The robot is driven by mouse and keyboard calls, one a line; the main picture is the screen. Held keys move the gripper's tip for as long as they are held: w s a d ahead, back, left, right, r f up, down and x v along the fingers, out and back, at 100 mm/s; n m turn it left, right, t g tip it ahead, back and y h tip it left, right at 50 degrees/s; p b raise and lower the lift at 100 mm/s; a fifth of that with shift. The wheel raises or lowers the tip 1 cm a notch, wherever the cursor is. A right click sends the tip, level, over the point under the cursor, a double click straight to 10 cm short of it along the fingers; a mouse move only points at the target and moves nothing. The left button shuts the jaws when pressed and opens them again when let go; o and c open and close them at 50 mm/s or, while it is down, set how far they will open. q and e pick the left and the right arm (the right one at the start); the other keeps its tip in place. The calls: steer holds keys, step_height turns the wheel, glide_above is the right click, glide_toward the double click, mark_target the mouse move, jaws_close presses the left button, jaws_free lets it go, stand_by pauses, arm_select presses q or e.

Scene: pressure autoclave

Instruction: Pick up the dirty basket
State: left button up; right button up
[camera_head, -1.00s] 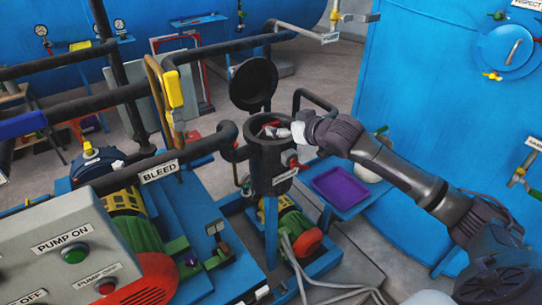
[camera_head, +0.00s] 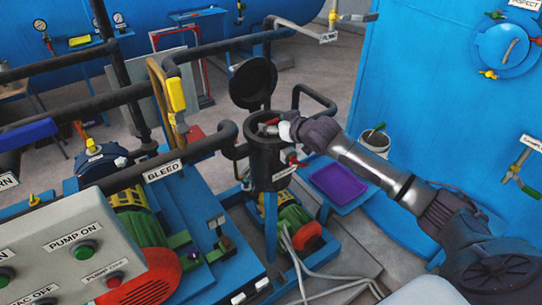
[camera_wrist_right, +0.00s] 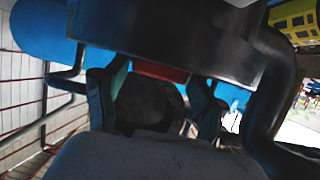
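The black upright pot (camera_head: 268,160) stands in the pipework with its mouth facing up. My right gripper (camera_head: 272,127) is at the pot's mouth, reaching in from the right. A small reddish bit shows inside the rim by the fingers; I cannot tell whether it is the dirty basket, which is otherwise hidden by the pot and gripper. In the right wrist view the two fingers (camera_wrist_right: 156,100) stand apart, with a dark rounded shape between them that I cannot identify. My left gripper is not in view.
The pot's round black lid (camera_head: 253,83) stands open behind it. A purple tray (camera_head: 338,183) lies on a blue shelf to the right, near a white container (camera_head: 374,140). Black pipes and a yellow-handled valve (camera_head: 176,92) are at the left. A control box (camera_head: 75,250) stands front left.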

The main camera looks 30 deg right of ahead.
jaws_close()
steer(key=shift+r, duration=0.1)
